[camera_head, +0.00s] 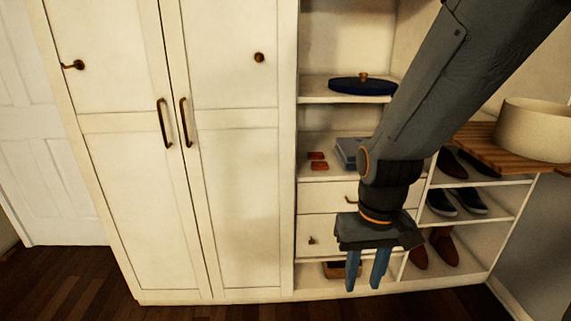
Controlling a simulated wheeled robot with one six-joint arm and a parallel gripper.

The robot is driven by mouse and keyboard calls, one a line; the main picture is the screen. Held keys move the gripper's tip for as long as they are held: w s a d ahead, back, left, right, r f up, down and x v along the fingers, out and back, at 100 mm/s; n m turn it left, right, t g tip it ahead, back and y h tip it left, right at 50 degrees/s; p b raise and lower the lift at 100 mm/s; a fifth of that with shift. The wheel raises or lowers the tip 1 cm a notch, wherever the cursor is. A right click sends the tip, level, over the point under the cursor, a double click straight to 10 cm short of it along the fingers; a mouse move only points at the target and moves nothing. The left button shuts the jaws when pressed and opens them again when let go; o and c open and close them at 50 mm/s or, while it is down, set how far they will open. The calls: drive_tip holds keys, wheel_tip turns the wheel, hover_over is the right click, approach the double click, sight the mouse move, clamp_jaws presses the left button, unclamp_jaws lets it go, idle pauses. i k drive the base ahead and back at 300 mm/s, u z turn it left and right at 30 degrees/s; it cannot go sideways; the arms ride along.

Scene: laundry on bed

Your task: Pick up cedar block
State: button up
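Two small reddish-brown blocks that look like cedar blocks lie on the middle open shelf of the cream cabinet, one at the back (317,156) and one in front of it (319,166). My gripper (363,287) hangs below and to the right of them in the picture, in front of the cabinet's lower part. Its two blue fingers point down and stand apart, with nothing seen between them. No block touches the gripper.
A grey folded stack (347,150) sits right of the blocks, partly behind my arm. Drawers (322,195) are below the shelf (305,173). A dark blue round item (350,87) lies above. Shoes (440,204) fill a rack at right. A basket (535,130) stands on a wooden top (480,146).

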sight(316, 165)
drive_tip(key=u, duration=0.15)
drive_tip(key=i, duration=0.6)
drive_tip(key=z, duration=0.6)
drive_tip(key=i, duration=0.65)
drive_tip(key=z, duration=0.65)
